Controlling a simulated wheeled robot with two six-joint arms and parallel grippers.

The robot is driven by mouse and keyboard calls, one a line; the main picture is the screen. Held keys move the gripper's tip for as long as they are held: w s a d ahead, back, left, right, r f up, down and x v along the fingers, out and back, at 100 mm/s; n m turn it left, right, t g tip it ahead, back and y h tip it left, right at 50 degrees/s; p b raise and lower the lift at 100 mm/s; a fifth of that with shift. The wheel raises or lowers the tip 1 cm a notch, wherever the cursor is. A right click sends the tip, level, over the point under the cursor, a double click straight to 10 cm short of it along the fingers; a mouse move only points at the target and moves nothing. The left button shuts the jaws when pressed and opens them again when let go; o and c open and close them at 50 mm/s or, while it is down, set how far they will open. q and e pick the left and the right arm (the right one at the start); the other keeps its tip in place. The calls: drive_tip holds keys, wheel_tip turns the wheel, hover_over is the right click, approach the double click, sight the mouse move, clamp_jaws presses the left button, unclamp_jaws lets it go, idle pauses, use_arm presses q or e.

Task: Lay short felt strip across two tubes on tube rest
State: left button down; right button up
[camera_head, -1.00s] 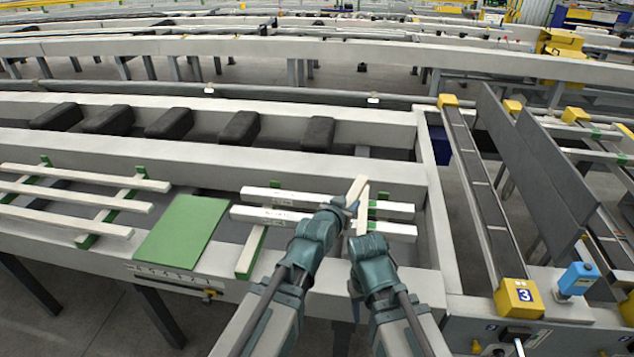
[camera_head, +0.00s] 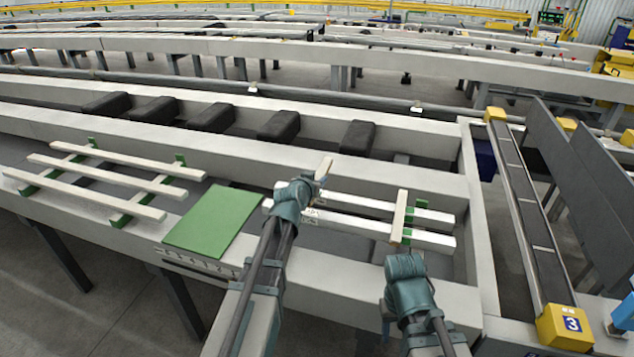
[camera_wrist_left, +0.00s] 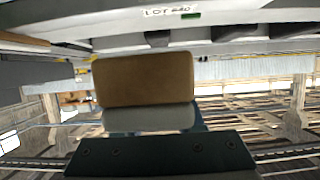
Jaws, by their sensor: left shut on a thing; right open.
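Two pale tubes, an upper one (camera_head: 355,204) and a lower one (camera_head: 350,225), lie side by side on the green tube rest (camera_head: 421,204). A short pale felt strip (camera_head: 401,212) lies across both tubes near their right end. My left gripper (camera_head: 312,184) is shut on a second short pale strip (camera_head: 323,170), held above the tubes left of the first strip. The end of this held strip shows brown in the left wrist view (camera_wrist_left: 145,80). My right gripper (camera_head: 403,252) is open, just in front of the laid strip's near end. My left arm hides part of the tubes.
A green mat (camera_head: 213,219) lies left of the tubes. Several pale bars (camera_head: 115,160) rest on green supports further left. Dark blocks (camera_head: 279,126) sit in the trough behind. A conveyor with a yellow end marked 3 (camera_head: 565,328) stands on the right.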

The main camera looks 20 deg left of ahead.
use_arm(q)
drive_tip(key=shift+f, duration=0.1)
use_arm(e)
drive_tip(key=shift+f, duration=0.15)
use_arm(q)
wheel_tip(320, 180, down, 7)
drive_tip(key=b, duration=0.7)
drive_tip(key=shift+r, duration=0.2)
use_arm(e)
wheel_tip(320, 180, down, 7)
drive_tip(key=shift+r, duration=0.2)
use_arm(q)
drive_tip(key=shift+f+b, duration=0.55)
drive_tip(key=shift+f, duration=0.05)
use_arm(e)
drive_tip(key=shift+f, duration=0.6)
use_arm(q)
drive_tip(key=shift+c, duration=2.2)
unclamp_jaws()
use_arm(e)
drive_tip(key=shift+r, duration=0.1)
use_arm(q)
drive_tip(key=shift+s+r, duration=0.1)
